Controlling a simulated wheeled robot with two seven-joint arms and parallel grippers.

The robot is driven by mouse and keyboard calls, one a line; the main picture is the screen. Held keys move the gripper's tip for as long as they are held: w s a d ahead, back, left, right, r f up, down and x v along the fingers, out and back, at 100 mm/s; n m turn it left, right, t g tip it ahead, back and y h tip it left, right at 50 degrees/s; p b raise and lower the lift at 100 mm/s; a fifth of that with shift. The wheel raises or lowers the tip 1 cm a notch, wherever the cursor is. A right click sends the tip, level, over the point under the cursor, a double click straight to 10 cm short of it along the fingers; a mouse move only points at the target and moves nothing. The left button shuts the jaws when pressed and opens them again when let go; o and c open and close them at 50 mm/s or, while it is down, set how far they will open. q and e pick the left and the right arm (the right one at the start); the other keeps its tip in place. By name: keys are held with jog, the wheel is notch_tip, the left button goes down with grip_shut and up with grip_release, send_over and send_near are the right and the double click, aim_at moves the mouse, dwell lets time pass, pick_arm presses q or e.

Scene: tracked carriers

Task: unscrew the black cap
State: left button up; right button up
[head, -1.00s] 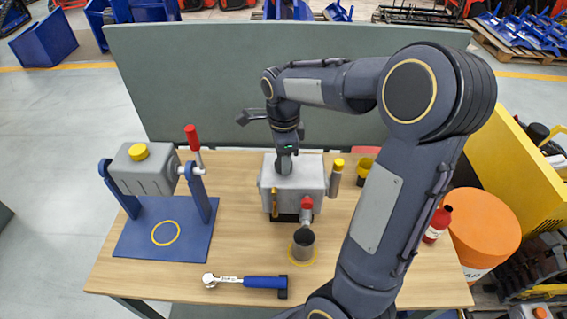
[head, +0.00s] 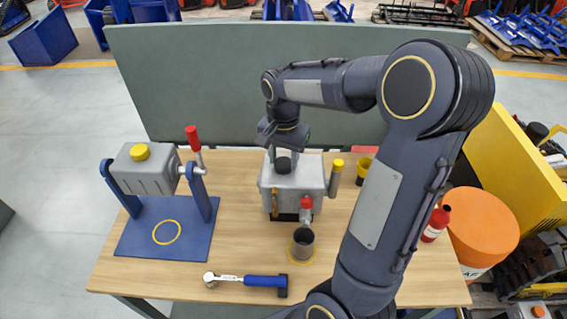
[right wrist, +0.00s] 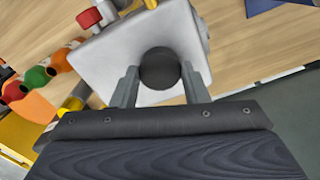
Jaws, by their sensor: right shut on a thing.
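The black cap (head: 283,165) is on top of the grey metal housing (head: 296,184) at the middle of the table. It also shows as a dark round disc in the right wrist view (right wrist: 160,68). My right gripper (head: 284,157) points down from above, and its two fingers (right wrist: 159,78) are shut on the cap from opposite sides. The cap still sits at the housing top; I cannot tell how far it is turned. The housing has a red-capped spout (head: 306,203) in front and a yellow-capped pipe (head: 337,165) at the right. My left gripper is not in view.
A grey canister (head: 143,172) with a yellow cap hangs in a blue stand at left. A dark cup (head: 302,244) stands before the housing. A blue-handled ratchet (head: 262,281) lies near the front edge. A red bottle (head: 436,224) and orange bucket (head: 485,232) are at right.

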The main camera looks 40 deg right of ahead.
jog(key=n, duration=0.4)
jog(key=shift+n, duration=0.7)
jog(key=n, duration=0.9)
jog(key=shift+n, duration=0.4)
jog(key=o, duration=0.9)
